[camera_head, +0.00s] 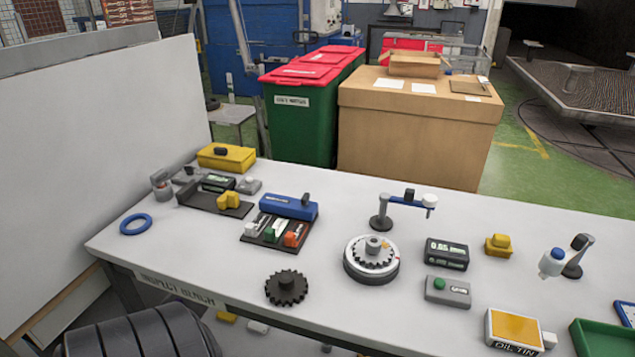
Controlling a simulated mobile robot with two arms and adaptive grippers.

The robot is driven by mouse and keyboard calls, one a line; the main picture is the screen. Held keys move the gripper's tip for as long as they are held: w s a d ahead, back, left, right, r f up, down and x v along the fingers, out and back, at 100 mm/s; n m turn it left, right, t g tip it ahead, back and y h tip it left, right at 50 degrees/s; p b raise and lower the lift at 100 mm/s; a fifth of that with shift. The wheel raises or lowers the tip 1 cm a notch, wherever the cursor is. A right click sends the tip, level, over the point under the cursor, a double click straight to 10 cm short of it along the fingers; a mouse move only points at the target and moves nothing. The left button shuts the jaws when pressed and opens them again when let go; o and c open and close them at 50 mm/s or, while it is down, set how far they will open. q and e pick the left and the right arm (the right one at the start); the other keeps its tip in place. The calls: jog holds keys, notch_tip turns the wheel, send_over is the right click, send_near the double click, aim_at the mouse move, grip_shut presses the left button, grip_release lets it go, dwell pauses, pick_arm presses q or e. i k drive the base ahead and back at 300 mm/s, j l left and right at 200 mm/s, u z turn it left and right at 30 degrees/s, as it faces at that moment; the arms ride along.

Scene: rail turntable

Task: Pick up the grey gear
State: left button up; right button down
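A dark grey, nearly black gear (286,289) with a raised hub lies flat on the white table near its front edge. A lighter grey toothed gear (372,251) with a central knob sits on top of a round white turntable (371,271), to the right of and behind the dark gear. Nothing touches the dark gear. Neither of my grippers is in view.
A dark tray with small coloured blocks (272,236) and a blue box (289,207) stand behind the dark gear. Black (446,254) and grey (447,291) control boxes stand right of the turntable. A blue ring (136,224) lies far left. The table left of the dark gear is clear.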

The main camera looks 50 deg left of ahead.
aim_at(373, 251)
jog(key=u, duration=1.2)
jog(key=l+u, duration=0.25)
jog(key=l, duration=0.25)
jog(key=l+u, duration=0.3)
jog(key=l, duration=0.2)
jog(key=k+l+u, duration=0.25)
jog(key=l, duration=0.25)
jog(key=l+u, duration=0.25)
jog(key=l, duration=0.2)
jog(key=k, duration=0.05)
